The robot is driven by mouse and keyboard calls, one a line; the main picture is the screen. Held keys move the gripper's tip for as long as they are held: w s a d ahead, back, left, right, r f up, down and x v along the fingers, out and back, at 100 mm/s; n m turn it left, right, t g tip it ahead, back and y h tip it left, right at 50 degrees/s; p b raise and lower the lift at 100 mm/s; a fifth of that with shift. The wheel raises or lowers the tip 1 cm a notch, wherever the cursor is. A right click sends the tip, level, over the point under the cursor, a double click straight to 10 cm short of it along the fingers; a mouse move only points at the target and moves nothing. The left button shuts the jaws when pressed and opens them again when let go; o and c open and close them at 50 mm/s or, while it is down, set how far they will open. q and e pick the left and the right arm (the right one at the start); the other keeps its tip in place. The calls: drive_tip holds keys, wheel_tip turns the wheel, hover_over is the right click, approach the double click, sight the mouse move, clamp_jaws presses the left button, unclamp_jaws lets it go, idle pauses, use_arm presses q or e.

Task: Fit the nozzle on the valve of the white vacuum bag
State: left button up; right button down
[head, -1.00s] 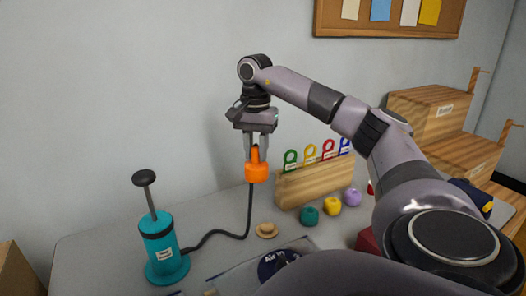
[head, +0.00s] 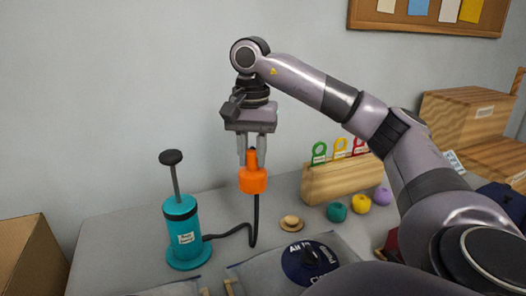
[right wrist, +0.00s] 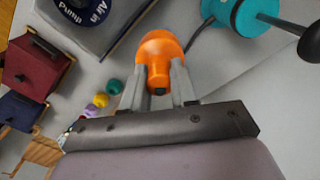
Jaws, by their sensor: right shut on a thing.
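My right gripper (head: 256,150) is shut on the orange nozzle (head: 253,180) and holds it upright above the table. The nozzle also shows in the right wrist view (right wrist: 159,52), between the fingers. A black hose runs from the nozzle down to the teal pump (head: 181,228). A pale grey bag (head: 250,274) lies at the front, cut off below. It bears a navy disc (head: 296,262) with white lettering and a dark raised part, perhaps the valve. Part of another bag (head: 180,289) shows at the lower left. Which bag is the white one I cannot tell. My left gripper is not in view.
A small tan, disc-shaped thing (head: 291,223) lies behind the bag. A wooden rack (head: 330,182) with coloured loops and several yarn balls stands to the right. A cardboard box (head: 32,255) is at the left. The grey table (head: 110,240) is clear left of the pump.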

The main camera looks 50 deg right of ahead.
drive_tip(key=a+n, duration=0.8)
drive_tip(key=a, duration=2.4)
drive_tip(key=shift+w+a+f+b, duration=0.1)
drive_tip(key=shift+a+f+b, duration=0.05)
drive_tip(key=shift+f+b, duration=0.7)
drive_tip(key=shift+w+a+f+b, duration=0.1)
drive_tip(key=shift+f+b, duration=0.6)
drive_tip(key=shift+f, duration=0.3)
drive_tip(key=shift+w+a+f+b, duration=0.1)
drive_tip(key=shift+a+f+b, duration=0.05)
drive_tip(key=shift+f+b, duration=0.7)
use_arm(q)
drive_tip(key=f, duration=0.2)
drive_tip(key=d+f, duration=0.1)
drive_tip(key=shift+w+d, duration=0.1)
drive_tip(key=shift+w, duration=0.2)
use_arm(e)
drive_tip(key=shift+f, duration=0.1)
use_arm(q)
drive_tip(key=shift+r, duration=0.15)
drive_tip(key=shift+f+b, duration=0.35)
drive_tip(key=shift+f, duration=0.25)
use_arm(e)
drive_tip(key=shift+f, duration=0.5)
use_arm(q)
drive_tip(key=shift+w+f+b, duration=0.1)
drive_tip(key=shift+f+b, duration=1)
drive_tip(key=shift+b, duration=0.15)
use_arm(e)
drive_tip(key=shift+f, duration=1.55)
